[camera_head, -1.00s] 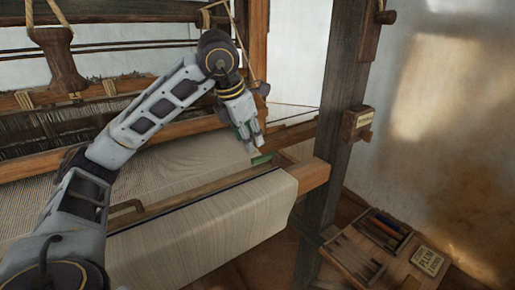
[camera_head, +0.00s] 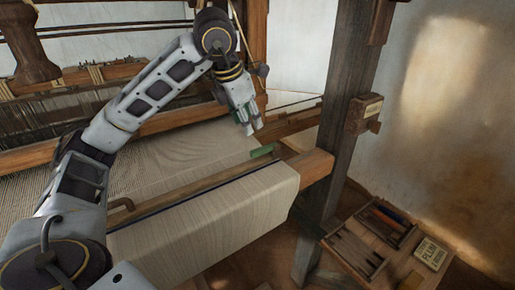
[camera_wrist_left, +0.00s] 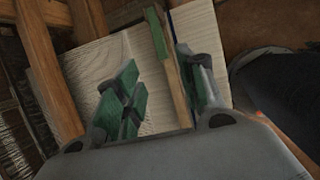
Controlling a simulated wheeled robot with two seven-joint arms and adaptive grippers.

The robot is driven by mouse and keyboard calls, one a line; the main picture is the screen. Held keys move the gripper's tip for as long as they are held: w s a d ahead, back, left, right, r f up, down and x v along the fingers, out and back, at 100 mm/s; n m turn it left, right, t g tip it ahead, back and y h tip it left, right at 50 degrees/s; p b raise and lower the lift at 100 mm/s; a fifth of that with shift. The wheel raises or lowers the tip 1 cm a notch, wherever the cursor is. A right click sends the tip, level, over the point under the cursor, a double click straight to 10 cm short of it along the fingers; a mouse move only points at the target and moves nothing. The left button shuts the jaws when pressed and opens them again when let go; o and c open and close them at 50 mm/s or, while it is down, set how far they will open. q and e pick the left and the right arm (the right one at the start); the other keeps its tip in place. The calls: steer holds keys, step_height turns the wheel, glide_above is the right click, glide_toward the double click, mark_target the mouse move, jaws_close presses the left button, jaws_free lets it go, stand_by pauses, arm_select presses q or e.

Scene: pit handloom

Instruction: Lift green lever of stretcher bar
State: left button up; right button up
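The stretcher bar (camera_head: 195,188) is a long wooden bar lying across the pale cloth, near the cloth roll. Its small green lever (camera_head: 263,150) is at the bar's right end. My left gripper (camera_head: 250,131) is above and slightly left of the lever, with a small gap between them in the head view. In the left wrist view my left gripper (camera_wrist_left: 162,92) is open, its green-padded fingers apart. The bar (camera_wrist_left: 178,88) runs between the fingers in that picture, with the green lever (camera_wrist_left: 156,32) beyond them. I see no contact. My right gripper is not in view.
The cloth roll (camera_head: 205,222) and wooden beam end (camera_head: 316,166) are just in front of the lever. A dark upright post (camera_head: 340,110) stands to the right. A low stand holds a tool tray (camera_head: 352,262) and a label plate (camera_head: 431,253).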

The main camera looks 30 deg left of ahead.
mark_target(258, 150)
arm_select(q)
steer(key=shift+x, duration=6.75)
jaws_close()
